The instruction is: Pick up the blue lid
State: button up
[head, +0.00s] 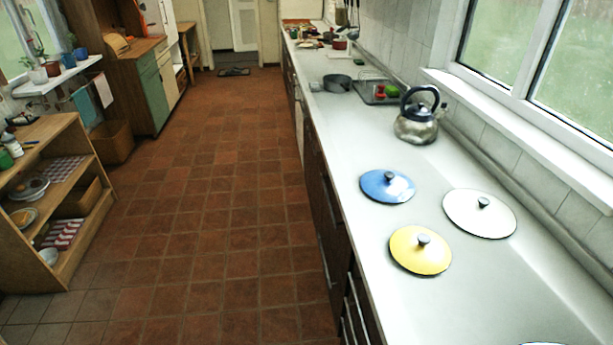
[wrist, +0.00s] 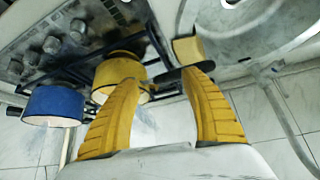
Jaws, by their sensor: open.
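The blue lid (head: 378,183) lies flat on the pale counter in the head view, with a dark knob on top. The yellow lid (head: 412,257) lies nearer, and the white lid (head: 470,208) lies to its right. My gripper (wrist: 162,72) shows only in the wrist view, with its two yellow ribbed fingers apart and no lid between them. The blue lid does not show in the wrist view, so I cannot tell the gripper's distance from it. A blue pot (wrist: 54,105) and a yellow pot (wrist: 112,75) show beyond the fingers there.
A metal kettle (head: 416,129) stands behind the lids, with a grey pot (head: 337,83) and a rack farther back. The window sill (head: 530,127) runs along the right. The wrist view shows a stove with knobs (wrist: 52,45) and a metal sink (wrist: 245,35).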

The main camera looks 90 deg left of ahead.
aim_at(383, 185)
jog(key=u, duration=2.65)
jog(key=z, duration=3.8)
jog(key=u, duration=3.8)
